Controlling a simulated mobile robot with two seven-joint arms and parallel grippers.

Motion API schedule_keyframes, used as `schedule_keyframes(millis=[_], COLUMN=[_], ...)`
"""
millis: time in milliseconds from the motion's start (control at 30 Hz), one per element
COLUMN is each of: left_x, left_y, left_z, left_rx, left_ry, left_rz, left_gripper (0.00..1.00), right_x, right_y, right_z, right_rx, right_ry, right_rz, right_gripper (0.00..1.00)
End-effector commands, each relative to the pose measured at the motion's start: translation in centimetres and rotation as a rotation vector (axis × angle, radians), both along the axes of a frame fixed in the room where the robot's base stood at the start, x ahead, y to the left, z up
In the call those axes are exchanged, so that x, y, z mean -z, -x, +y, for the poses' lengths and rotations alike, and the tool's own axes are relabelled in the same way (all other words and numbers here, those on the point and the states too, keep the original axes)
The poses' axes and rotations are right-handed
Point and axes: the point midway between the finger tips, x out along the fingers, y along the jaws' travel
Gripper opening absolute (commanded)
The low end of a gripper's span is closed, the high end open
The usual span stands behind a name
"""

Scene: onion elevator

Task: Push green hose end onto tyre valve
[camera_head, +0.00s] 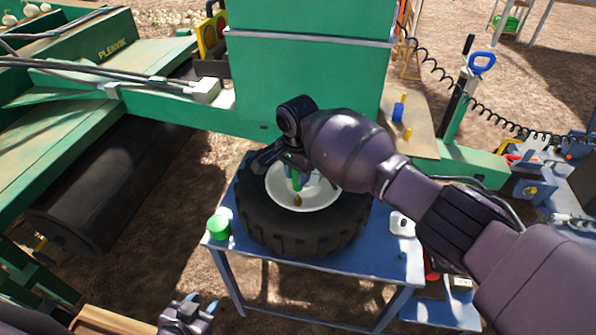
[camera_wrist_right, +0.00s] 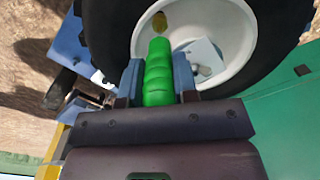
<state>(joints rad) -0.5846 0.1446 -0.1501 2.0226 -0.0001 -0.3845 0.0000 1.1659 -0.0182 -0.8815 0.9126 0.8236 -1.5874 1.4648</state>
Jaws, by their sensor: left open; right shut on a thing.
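A black tyre (camera_head: 270,232) with a white rim (camera_head: 318,200) lies flat on a blue table (camera_head: 385,268). The brass-coloured tyre valve (camera_head: 298,201) stands inside the rim and shows at the top of the right wrist view (camera_wrist_right: 159,21). My right gripper (camera_head: 290,168) is shut on the green hose end (camera_wrist_right: 157,75), above the rim. The hose end points at the valve, its tip very close to it; I cannot tell whether they touch. My left gripper (camera_head: 200,304) is open and empty at the bottom edge, left of the table and away from the tyre.
A green round tin (camera_head: 218,227) stands on the table's left corner. A white device (camera_head: 402,224) sits at its right side. A green machine body (camera_head: 308,85) rises behind the tyre. A dark roller (camera_head: 110,185) is at the left. Bare ground lies between roller and table.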

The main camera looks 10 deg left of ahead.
Motion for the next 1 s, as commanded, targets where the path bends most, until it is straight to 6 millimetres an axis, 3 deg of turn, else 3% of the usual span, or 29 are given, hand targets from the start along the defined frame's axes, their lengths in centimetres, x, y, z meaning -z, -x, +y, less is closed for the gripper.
schedule_keyframes(millis=[1000], left_x=[-0.56], left_y=[-0.12], left_z=[0.02], left_rx=[0.0], left_ry=[0.0], left_rz=[-0.006], left_gripper=[0.43], right_x=[0.38], right_y=[0.03], right_z=[-0.02], right_rx=[0.0], right_ry=[0.0], right_rz=[0.0], right_gripper=[0.01])
